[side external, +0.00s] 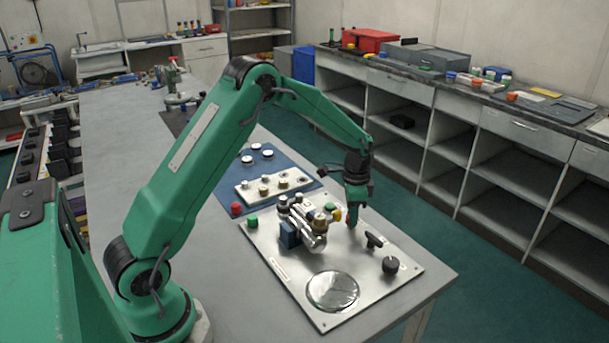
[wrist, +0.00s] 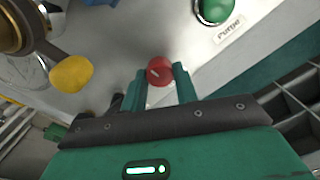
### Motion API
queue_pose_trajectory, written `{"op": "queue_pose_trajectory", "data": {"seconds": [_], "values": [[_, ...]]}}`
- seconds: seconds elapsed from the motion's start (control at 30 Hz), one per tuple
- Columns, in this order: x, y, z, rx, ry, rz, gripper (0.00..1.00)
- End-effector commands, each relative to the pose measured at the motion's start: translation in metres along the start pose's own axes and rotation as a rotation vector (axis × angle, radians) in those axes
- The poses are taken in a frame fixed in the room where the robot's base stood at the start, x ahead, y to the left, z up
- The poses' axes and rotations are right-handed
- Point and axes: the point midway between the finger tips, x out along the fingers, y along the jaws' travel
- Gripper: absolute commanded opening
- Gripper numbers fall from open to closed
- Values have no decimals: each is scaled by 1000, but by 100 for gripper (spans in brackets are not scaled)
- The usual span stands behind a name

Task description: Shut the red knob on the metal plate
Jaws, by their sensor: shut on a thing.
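The metal plate (side external: 290,262) lies on the grey bench and also shows in the wrist view (wrist: 110,45). The red knob (wrist: 160,70) has a short pale mark on its face and sits between the two fingers of my gripper (wrist: 161,80). The fingers are closed on it from both sides. In the side view my gripper (side external: 352,212) points down at the plate's far edge, and only a sliver of the red knob (side external: 351,223) shows under it.
A yellow knob (side external: 338,214) and brass and steel fittings (side external: 305,222) stand close to my gripper. A green knob (wrist: 214,9) sits by a "Purge" label. A red cap (side external: 237,208) lies at the left.

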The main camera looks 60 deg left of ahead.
Motion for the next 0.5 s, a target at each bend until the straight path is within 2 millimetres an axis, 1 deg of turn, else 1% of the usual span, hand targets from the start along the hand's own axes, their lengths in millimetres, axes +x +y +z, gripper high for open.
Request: {"op": "queue_pose_trajectory", "data": {"seconds": [0.37,0.4,0.5], "values": [[-1,0,0,9,1,-1,7],[-1,0,0,9,1,-1,33],[-1,0,0,8,1,-1,51]]}}
